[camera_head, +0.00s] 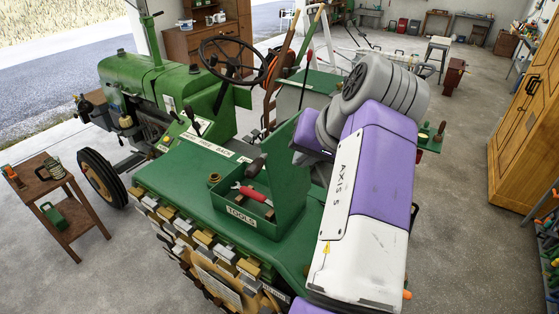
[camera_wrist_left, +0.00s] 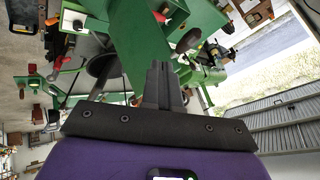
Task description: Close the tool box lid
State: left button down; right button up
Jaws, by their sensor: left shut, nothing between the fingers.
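The green tool box, with a "TOOLS" label (camera_head: 241,212), sits on the tractor's green rear deck. Its green lid (camera_head: 290,172) stands up, open, on the box's right side. A red-handled tool (camera_head: 253,193) and a dark-handled tool (camera_head: 256,167) show at the box. My left gripper's purple hand (camera_head: 312,146) is just right of the lid's upper part; its fingers are hidden in the head view. In the left wrist view the fingers (camera_wrist_left: 163,68) are shut and empty in front of a green panel, likely the lid (camera_wrist_left: 135,40). Contact cannot be told. My right gripper is not in view.
The steering wheel (camera_head: 231,60) and several levers (camera_head: 309,60) rise beyond the box. A small brown table (camera_head: 52,188) stands at the left. A wooden cabinet (camera_head: 527,115) stands at the right. A small nut-like part (camera_head: 214,178) lies left of the box.

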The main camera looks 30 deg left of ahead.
pick_arm(q)
jog(key=w+a+f, duration=0.2)
jog(key=a+f, duration=0.5)
jog(key=a, duration=0.1)
jog(key=shift+f, duration=0.4)
jog(key=shift+s+a, duration=0.1)
jog(key=shift+a, duration=0.05)
